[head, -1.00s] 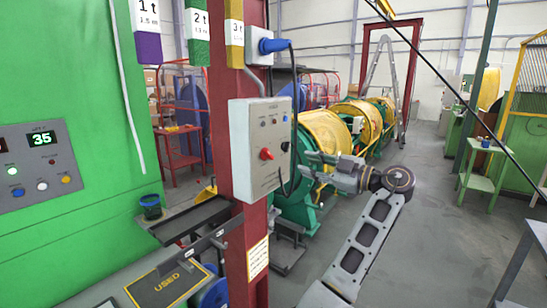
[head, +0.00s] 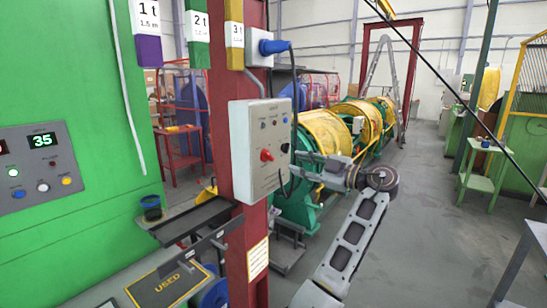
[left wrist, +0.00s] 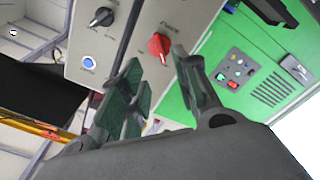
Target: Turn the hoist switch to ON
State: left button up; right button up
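A grey control box (head: 258,143) is fixed to the red post in the head view. It carries a red rotary switch (head: 266,155); its small lettering is not readable. In the left wrist view the red switch (left wrist: 159,47) shows close up, beside a black knob (left wrist: 102,17) and a blue button (left wrist: 89,62). My left gripper (head: 303,167) is just right of the box in the head view. In the left wrist view its fingers (left wrist: 156,60) are open and empty, with the red switch showing beyond and between the tips, apart from them. My right gripper is not in view.
The red post (head: 257,240) bears a blue plug (head: 274,46) with a black cable hanging along the box's right side. A dark shelf (head: 195,220) juts out left below. Yellow and green strander drums (head: 327,131) stand behind.

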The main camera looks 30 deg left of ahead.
aim_at(271, 156)
pick_arm(q)
jog(key=a, duration=0.3)
jog(key=a+p, duration=0.1)
jog(key=a, duration=0.2)
jog(key=a+p, duration=0.1)
jog(key=a, duration=0.3)
jog(key=shift+w+a, duration=0.1)
jog(key=shift+w, duration=0.3)
jog(key=shift+a, duration=0.25)
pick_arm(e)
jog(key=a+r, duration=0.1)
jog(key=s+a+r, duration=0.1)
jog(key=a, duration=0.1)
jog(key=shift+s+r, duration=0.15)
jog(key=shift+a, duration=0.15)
pick_arm(q)
grip_shut()
